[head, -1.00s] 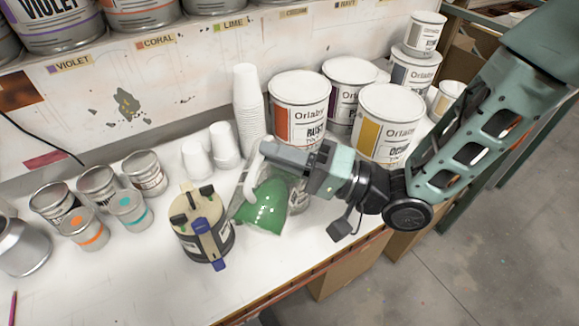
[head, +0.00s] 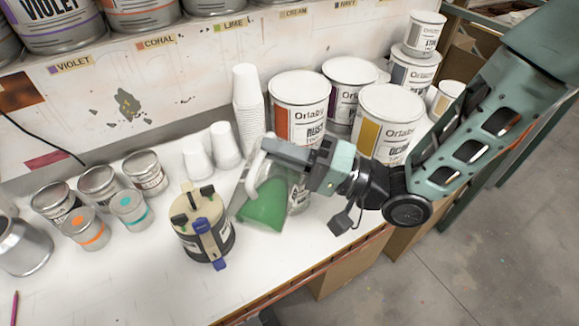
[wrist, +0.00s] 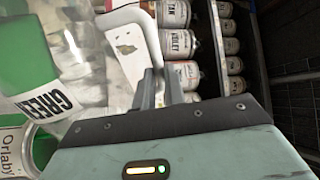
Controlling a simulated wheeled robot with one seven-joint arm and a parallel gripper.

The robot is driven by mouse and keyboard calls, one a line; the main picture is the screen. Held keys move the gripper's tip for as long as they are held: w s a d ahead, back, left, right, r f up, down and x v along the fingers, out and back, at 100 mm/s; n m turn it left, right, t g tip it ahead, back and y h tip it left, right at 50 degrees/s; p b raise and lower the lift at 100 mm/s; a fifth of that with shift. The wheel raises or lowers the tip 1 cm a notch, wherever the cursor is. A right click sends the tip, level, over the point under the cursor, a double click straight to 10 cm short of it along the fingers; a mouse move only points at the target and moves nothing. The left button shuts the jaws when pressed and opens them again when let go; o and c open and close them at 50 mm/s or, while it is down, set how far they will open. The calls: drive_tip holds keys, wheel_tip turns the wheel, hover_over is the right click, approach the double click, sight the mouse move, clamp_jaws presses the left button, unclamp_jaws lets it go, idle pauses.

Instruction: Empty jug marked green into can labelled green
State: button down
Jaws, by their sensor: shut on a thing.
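A clear jug (head: 264,205) holding green liquid is tilted, with its mouth end toward the lower left in the head view. My gripper (head: 262,150) is shut on its white handle. In the wrist view the jug (wrist: 88,50) bears a label reading GREEN, and my gripper's fingers (wrist: 160,90) close on the handle (wrist: 138,18). A can (wrist: 14,150) with an Orlaby label and a patch of green beside it shows at the lower left of the wrist view. Its colour name is hidden. I cannot clearly pick it out in the head view.
A beige and dark device (head: 203,232) with blue clamps stands just left of the jug. Small cans (head: 98,184) and cups are farther left. Stacked white cups (head: 249,105) and large paint cans (head: 300,100) stand behind. The bench front is clear.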

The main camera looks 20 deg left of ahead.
drive_tip(key=shift+w+r+m+t+p, duration=0.1)
drive_tip(key=shift+w+r+m+p, duration=0.15)
drive_tip(key=shift+w+m+p, duration=0.25)
drive_tip(key=shift+w+r+m+t+p, duration=0.1)
drive_tip(key=shift+w+r+m+p, duration=0.15)
drive_tip(key=shift+w, duration=0.45)
drive_tip(key=shift+w+r+m+t+p, duration=0.1)
drive_tip(key=shift+w+r+m+p, duration=0.1)
drive_tip(key=shift+w+m+p, duration=0.3)
idle(2.9)
drive_tip(key=shift+w, duration=0.1)
